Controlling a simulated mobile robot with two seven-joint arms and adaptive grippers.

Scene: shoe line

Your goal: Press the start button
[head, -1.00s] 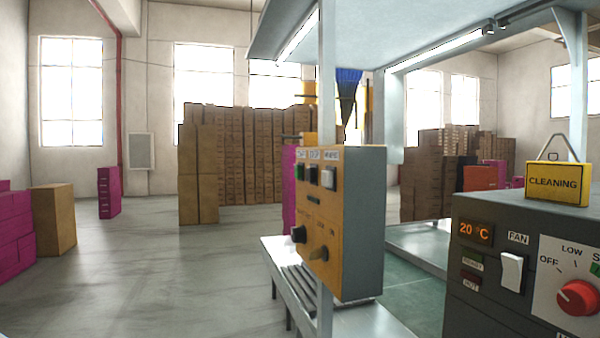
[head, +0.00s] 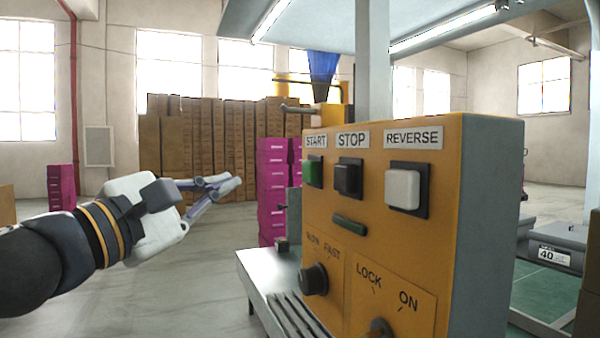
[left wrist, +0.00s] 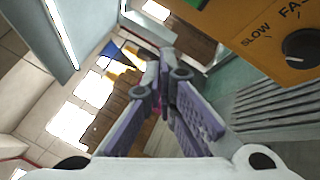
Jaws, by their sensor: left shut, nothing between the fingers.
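A yellow control box (head: 458,215) stands close on the right in the head view. Its green start button (head: 315,172) is at the upper left under the START label, with the black stop button (head: 347,179) and the white reverse button (head: 403,189) to its right. My left gripper (head: 236,183) is shut and empty, left of the start button and apart from the box. In the left wrist view its fingers (left wrist: 160,58) point up the picture, and the box's lower corner (left wrist: 255,30) shows at the upper right. The start button is outside that view. My right gripper is not in view.
A dark speed knob (head: 314,279) and a lock switch (head: 380,328) sit lower on the box. A grey post (head: 374,60) rises behind it. Magenta boxes (head: 272,190) stand behind. Floor at left is open.

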